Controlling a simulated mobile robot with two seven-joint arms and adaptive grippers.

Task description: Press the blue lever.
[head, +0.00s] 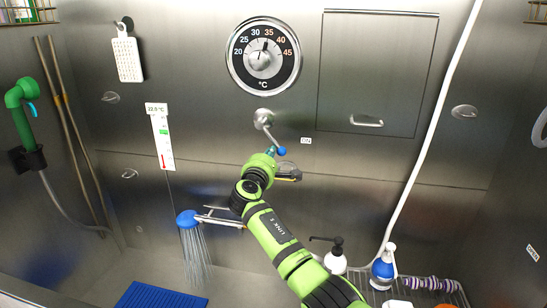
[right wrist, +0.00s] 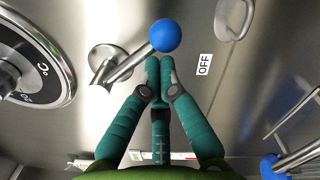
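The lever is a metal rod (head: 271,133) on a round wall mount, ending in a blue ball (head: 281,151). It slants down to the right on the steel wall, below the dial. In the right wrist view the blue ball (right wrist: 165,35) sits just beyond my fingertips. My right gripper (head: 273,152) is beside the ball in the head view. Its teal fingers (right wrist: 160,64) are together with nothing between them. I cannot tell whether the tips touch the ball. My left gripper is not in view.
A temperature dial (head: 263,58) is above the lever, and an OFF label (head: 306,140) is to its right. Water falls from a blue shower head (head: 187,219) at lower left. Soap bottles (head: 335,257) stand at lower right, near a white hose (head: 428,130).

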